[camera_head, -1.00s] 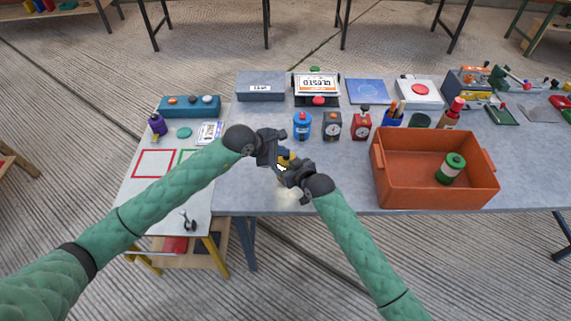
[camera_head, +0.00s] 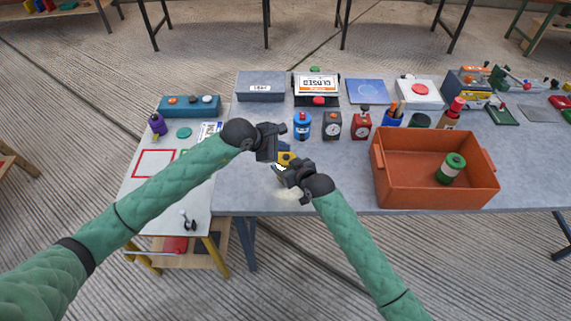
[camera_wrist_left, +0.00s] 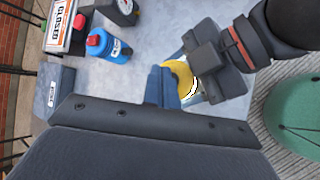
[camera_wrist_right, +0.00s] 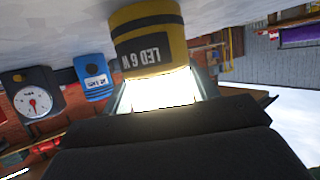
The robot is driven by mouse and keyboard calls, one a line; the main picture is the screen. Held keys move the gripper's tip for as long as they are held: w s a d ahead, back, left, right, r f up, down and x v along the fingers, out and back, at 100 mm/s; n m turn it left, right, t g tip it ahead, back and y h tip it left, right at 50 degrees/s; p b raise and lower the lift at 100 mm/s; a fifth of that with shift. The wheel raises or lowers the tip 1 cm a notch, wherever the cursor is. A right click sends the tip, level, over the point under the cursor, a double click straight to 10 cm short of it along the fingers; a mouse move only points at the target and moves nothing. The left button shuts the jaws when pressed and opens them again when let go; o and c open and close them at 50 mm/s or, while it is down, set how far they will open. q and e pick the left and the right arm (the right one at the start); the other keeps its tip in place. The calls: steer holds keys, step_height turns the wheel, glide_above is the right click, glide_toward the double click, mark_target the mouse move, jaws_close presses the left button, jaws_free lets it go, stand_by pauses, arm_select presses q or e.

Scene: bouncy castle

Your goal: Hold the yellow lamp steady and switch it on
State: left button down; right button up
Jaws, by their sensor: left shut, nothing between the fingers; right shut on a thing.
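The yellow lamp (camera_head: 286,157) is small in the head view, between my two grippers near the table's front edge. The right wrist view shows its yellow body (camera_wrist_right: 150,22) with a dark band reading LED 6 W, and a bright white glow at one end. My right gripper (camera_head: 284,169) is shut on the lamp. My left gripper (camera_head: 280,149) is shut and empty, close beside the lamp's upper end. In the left wrist view, its fingers (camera_wrist_left: 163,87) partly cover the lamp (camera_wrist_left: 181,76). I cannot tell whether they touch it. The lamp's switch is hidden.
An orange crate (camera_head: 387,186) holding a green-and-white item stands to the right. A blue bottle-like item (camera_head: 302,126), a dark dial timer (camera_head: 332,126) and a red one (camera_head: 361,125) stand behind the grippers. A lower white table (camera_head: 140,195) lies left.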

mark_target(283, 159)
arm_select(q)
step_height(283, 159, up, 5)
steer(key=shift+f, duration=0.1)
stand_by(0.4)
arm_select(e)
steer(key=o, duration=1.3)
steer(key=shift+s, duration=0.1)
